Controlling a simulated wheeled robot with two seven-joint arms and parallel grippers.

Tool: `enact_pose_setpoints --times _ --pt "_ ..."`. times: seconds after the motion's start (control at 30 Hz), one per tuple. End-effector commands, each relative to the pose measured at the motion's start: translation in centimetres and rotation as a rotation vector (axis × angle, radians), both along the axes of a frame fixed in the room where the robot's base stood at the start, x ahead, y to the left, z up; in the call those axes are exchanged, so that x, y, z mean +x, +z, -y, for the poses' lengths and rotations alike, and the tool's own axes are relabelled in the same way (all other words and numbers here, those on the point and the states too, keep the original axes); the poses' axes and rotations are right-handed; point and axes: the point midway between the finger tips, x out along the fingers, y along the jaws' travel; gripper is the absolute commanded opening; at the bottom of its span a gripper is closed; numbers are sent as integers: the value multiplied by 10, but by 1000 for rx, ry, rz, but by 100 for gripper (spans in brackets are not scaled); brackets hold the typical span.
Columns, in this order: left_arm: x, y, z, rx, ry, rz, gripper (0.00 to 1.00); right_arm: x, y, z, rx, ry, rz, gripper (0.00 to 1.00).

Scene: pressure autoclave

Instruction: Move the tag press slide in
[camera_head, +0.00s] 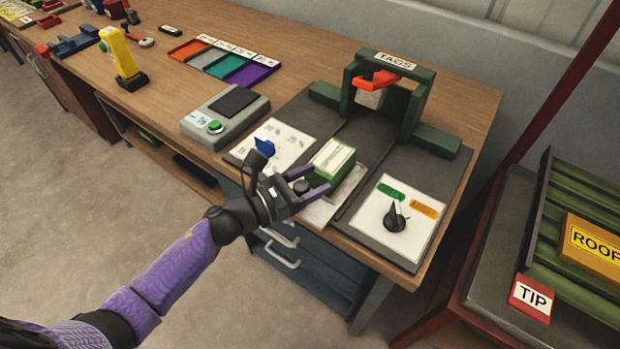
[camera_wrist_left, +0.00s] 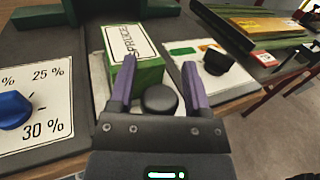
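The tag press (camera_head: 414,102) is a dark green frame with a "TAGS" sign and a red part (camera_head: 376,80) under its top. Its pale slide (camera_head: 353,184) lies in front of the opening, in the track of a dark base. A green block (camera_head: 333,157) with a white label sits on the slide; the left wrist view shows the label reading "SPRUCE" (camera_wrist_left: 124,43). A black round knob (camera_wrist_left: 159,99) is at the slide's near end. My left gripper (camera_wrist_left: 160,72) is open, its purple fingers on either side of the knob with visible gaps. My right gripper is out of view.
A blue dial (camera_head: 264,147) on a white panel is left of the track. A black dial (camera_head: 395,217) with green and orange labels is right. A grey device (camera_head: 225,115) and coloured trays (camera_head: 223,62) stand farther left. A rack (camera_head: 575,220) is at right.

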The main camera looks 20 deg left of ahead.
Motion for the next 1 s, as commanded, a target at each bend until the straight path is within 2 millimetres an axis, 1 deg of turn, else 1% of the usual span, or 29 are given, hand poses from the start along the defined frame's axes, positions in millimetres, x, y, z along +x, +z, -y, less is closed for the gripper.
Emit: enact_pose_setpoints --times 0.03,0.07,0.1,0.17,0.2,0.27,0.3,1.0 --pt "0 0 0 0 0 0 50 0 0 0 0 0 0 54" --pt "0 0 0 0 0 0 44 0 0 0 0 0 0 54" --pt "0 0 0 0 0 0 35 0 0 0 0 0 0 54" --pt "0 0 0 0 0 0 22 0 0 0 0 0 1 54" --pt "0 0 0 0 0 0 14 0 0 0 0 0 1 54" --pt "0 0 0 0 0 0 1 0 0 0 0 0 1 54" --pt "0 0 0 0 0 0 0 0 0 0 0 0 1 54" --pt "0 0 0 0 1 -1 0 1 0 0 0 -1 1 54"
